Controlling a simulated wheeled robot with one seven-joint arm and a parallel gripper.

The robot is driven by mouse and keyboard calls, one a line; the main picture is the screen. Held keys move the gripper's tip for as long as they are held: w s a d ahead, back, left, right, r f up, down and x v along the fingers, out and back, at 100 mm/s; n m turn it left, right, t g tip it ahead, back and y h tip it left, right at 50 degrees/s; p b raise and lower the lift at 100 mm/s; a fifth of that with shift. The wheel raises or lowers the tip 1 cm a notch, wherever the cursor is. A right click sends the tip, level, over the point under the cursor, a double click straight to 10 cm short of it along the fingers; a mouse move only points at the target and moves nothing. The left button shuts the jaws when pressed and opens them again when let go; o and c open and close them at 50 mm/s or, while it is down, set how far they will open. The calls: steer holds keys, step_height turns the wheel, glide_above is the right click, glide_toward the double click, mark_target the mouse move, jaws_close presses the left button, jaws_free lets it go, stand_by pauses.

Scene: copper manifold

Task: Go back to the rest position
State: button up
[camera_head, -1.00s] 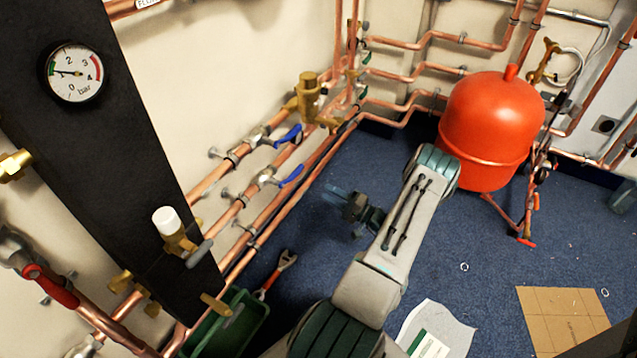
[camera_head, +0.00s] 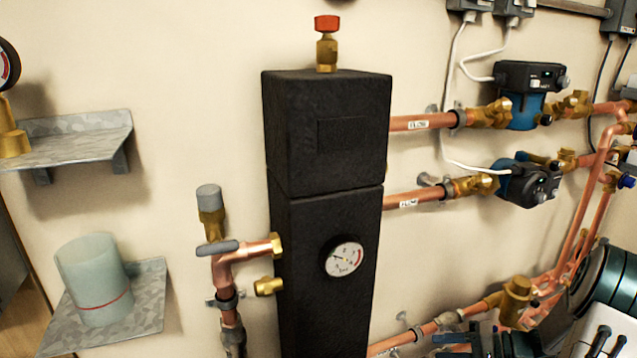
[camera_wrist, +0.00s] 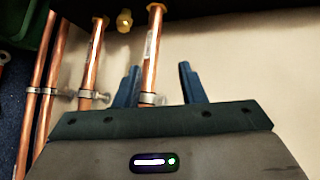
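My gripper shows in the wrist view (camera_wrist: 157,70), with its two blue fingers apart and nothing held between them. A copper pipe (camera_wrist: 151,55) on the wall shows behind the gap between the fingers; I cannot tell how far off it is. In the head camera view, part of my gripper (camera_head: 478,344) shows at the bottom edge, in front of the lower pipes, and my arm fills the lower right corner. The rest of my arm is out of that view.
A black manifold block (camera_head: 325,220) with a pressure gauge (camera_head: 344,257) stands on the wall. Two blue pumps (camera_head: 525,103) sit on copper pipes at right. At left, a metal shelf (camera_head: 145,310) holds a translucent cup (camera_head: 93,280). A green container (camera_wrist: 28,22) shows in the wrist view.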

steer(key=s+a+r+n+h+p, duration=0.2)
steer(key=s+a+r+h+p, duration=0.2)
steer(key=r, duration=0.8)
steer(key=s+a+r+n+g+h+p, duration=0.1)
steer(key=s+a+r+h+p, duration=0.3)
steer(key=r, duration=0.9)
steer(key=s+a+r+n+g+h+p, duration=0.1)
steer(key=s+a+r+h+p, duration=0.4)
steer(key=s+r+p, duration=0.5)
step_height(320, 180, up, 3)
steer(key=a+n+p, duration=0.1)
steer(key=a+p, duration=0.1)
steer(key=shift+s+a+n, duration=0.25)
steer(key=shift+a+n, duration=0.1)
steer(key=shift+n, duration=0.05)
steer(key=shift+f, duration=0.1)
